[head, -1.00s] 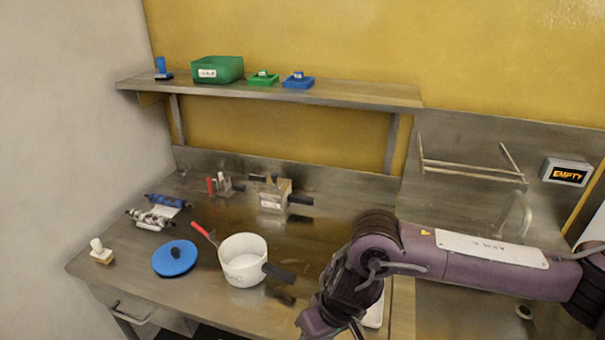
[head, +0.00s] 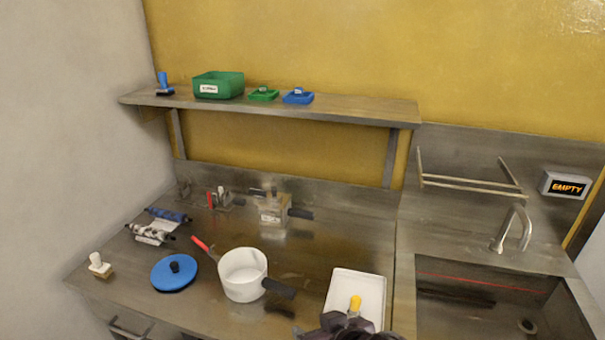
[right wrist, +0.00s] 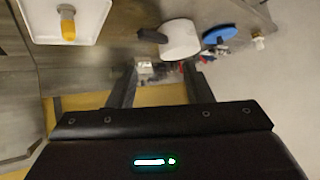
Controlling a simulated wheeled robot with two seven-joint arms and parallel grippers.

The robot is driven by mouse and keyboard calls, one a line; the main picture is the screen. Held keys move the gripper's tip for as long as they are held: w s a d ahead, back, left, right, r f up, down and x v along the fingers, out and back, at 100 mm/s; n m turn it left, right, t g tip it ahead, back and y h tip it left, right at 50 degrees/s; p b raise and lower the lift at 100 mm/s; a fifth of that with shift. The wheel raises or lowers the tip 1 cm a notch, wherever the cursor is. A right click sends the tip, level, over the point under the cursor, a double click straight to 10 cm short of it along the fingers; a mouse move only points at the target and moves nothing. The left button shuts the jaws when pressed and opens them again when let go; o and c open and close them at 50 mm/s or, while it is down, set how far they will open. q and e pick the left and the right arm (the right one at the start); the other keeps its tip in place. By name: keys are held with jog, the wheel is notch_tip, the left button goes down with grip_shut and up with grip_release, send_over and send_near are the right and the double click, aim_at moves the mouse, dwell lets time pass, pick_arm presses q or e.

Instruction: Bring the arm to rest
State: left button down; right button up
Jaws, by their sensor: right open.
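My right arm shows only as a dark piece (head: 350,334) at the bottom edge of the head view, in front of the white tray (head: 341,292). In the right wrist view my right gripper (right wrist: 160,78) has its two fingers apart with nothing held between them. The tray (right wrist: 93,30) with a yellow-ended tool (right wrist: 68,28) is at the upper left there, apart from the fingers. The tool (head: 355,304) also shows on the tray in the head view. My left gripper is in neither view.
A white pot (head: 240,280) with a dark handle and a blue lid (head: 172,274) stand on the steel table. A roller device (head: 158,228) and a metal block (head: 271,210) are behind. A sink (head: 470,310) is at right, a shelf (head: 350,108) above.

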jog(key=s+d+f+m+g+h, duration=0.1)
jog(key=s+d+f+g+h, duration=0.15)
jog(key=s+d+f, duration=0.5)
jog(key=s+d+f+m+g+h, duration=0.1)
jog(key=s+d+f+g+h, duration=0.2)
jog(key=d, duration=0.7)
jog(key=s+f+g+y+b, duration=0.1)
jog(key=s+f+b, duration=0.15)
jog(key=f, duration=2.95)
jog(key=s+d+f+g, duration=0.1)
jog(key=s+d+f, duration=0.2)
jog(key=s+f, duration=1.5)
jog(key=shift+s+f+n, duration=0.3)
jog(key=shift+s+f, duration=0.05)
jog(key=shift+s, duration=0.7)
